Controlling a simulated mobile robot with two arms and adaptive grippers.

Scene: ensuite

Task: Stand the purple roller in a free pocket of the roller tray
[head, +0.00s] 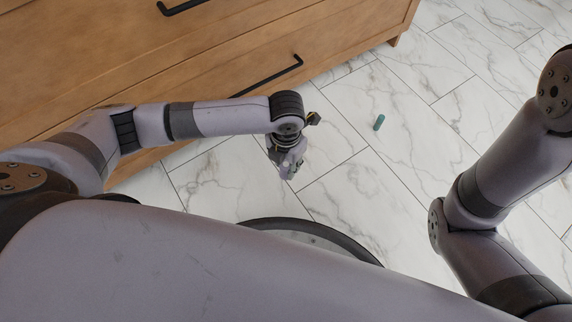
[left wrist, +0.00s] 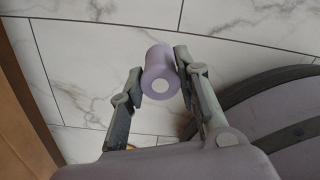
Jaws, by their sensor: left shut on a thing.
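The purple roller (left wrist: 158,72) is a short lilac cylinder with a pale disc on its near end. It sits between the two fingertips of my left gripper (left wrist: 160,78), which is shut on it. In the head view my left gripper (head: 287,166) hangs above the tiled floor, in front of the wooden drawers; the roller is too small there to make out clearly. I see no roller tray in either view. My right arm shows at the right of the head view, but its gripper is out of frame.
A wooden drawer unit (head: 225,50) with black handles fills the upper left. A small teal cylinder (head: 379,122) stands or lies on the marble-tiled floor (head: 345,200), right of my left gripper. The floor around it is clear.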

